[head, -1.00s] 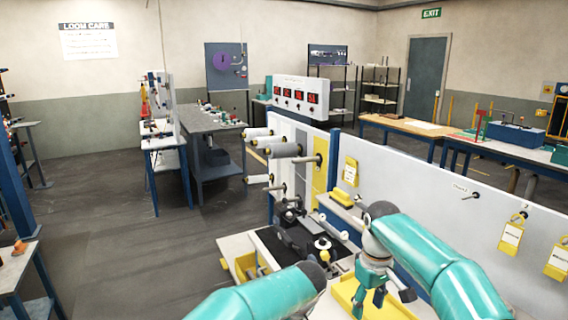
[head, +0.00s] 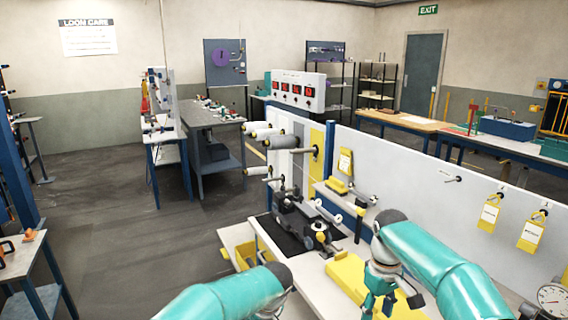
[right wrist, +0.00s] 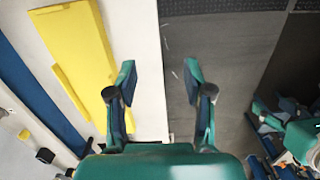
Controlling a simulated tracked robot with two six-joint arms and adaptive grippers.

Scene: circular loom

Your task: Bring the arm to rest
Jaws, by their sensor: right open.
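My right gripper (head: 388,303) hangs from the teal right arm (head: 440,265) in the head view, above the near part of the white workbench (head: 318,270). In the right wrist view its two fingers (right wrist: 159,80) are spread apart with nothing between them. Behind them lie the bench edge and the dark floor. A yellow tray (right wrist: 77,50) lies on the bench left of the fingers; it also shows in the head view (head: 350,280). My left arm (head: 235,297) shows at the bottom, but its gripper is out of view.
A black mat with a dark device (head: 300,218) sits on the bench. A white panel (head: 400,170) with spools (head: 285,151) and yellow tags (head: 489,212) stands behind it. A dial gauge (head: 551,299) is at lower right. Open floor (head: 120,250) lies left.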

